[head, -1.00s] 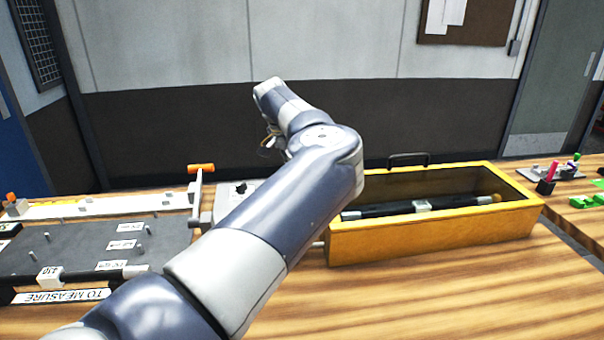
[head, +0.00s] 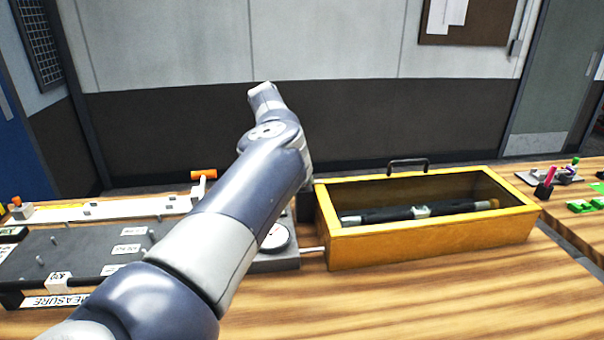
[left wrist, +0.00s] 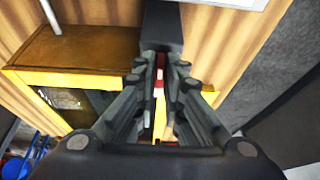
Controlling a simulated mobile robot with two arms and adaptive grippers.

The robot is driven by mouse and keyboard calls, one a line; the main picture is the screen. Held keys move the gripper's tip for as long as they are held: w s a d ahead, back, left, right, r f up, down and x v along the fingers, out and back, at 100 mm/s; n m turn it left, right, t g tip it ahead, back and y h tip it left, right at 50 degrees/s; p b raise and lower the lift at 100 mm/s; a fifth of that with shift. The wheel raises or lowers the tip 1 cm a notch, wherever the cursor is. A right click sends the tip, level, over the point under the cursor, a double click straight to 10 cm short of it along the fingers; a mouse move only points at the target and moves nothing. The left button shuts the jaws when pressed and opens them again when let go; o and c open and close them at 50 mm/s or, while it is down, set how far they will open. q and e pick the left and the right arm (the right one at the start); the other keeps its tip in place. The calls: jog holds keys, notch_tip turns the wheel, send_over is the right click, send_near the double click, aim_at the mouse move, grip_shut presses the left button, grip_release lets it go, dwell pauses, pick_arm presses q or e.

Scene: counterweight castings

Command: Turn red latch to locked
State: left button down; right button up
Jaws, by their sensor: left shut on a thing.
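In the left wrist view my left gripper (left wrist: 160,62) is shut on a small red piece (left wrist: 160,57), which appears to be the red latch. Only a narrow strip of it shows between the fingers, so its angle cannot be told. A dark block (left wrist: 163,25) lies just beyond the fingertips. The yellow box (left wrist: 75,82) is beside the gripper, to the left. In the head view my left arm hides the gripper and the latch. My right gripper is in neither view.
A grey fixture plate (head: 80,252) and an orange-handled lever (head: 203,176) are at left. The wooden front area (head: 430,300) is clear.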

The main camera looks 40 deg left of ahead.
pick_arm(q)
jog(key=shift+w+r, duration=0.15)
jog(key=shift+r, duration=0.05)
jog(key=c, duration=2)
grip_release()
jog(key=shift+o, duration=0.2)
jog(key=shift+f, duration=0.1)
jog(key=v, duration=1.2)
jog(key=shift+s, duration=0.2)
